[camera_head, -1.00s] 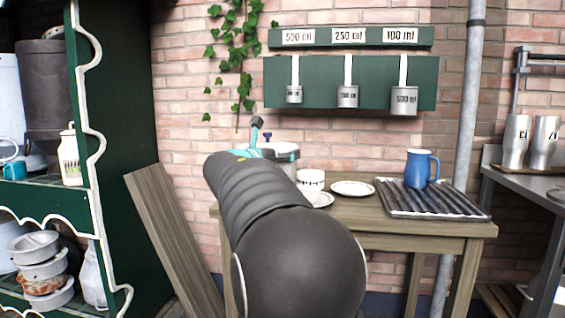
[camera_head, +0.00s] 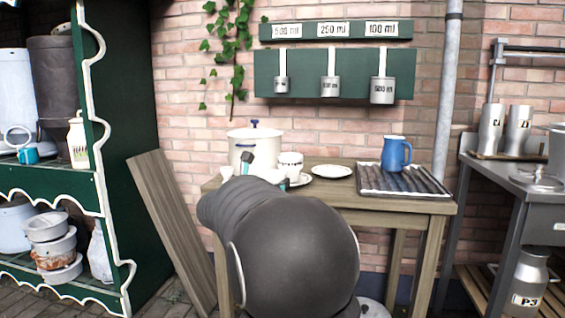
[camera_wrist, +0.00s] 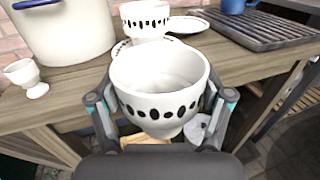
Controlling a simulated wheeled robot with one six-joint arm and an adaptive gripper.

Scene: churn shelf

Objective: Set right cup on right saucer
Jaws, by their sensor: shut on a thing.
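In the wrist view my gripper (camera_wrist: 161,104) is shut on a white cup with a band of black ovals (camera_wrist: 160,110), one finger at each side. The held cup is upright, in front of the wooden table's edge. A similar cup (camera_head: 291,158) stands on another saucer (camera_head: 302,180), left of the bare one; that cup is also in the wrist view (camera_wrist: 145,18).
A cream pot (camera_wrist: 70,35) and a small white egg cup (camera_wrist: 27,77) stand on the table's left. A blue jug (camera_head: 396,152) stands on a ribbed rack (camera_head: 405,182) to the right. Measuring cups hang above. A plank (camera_head: 172,230) leans at the left.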

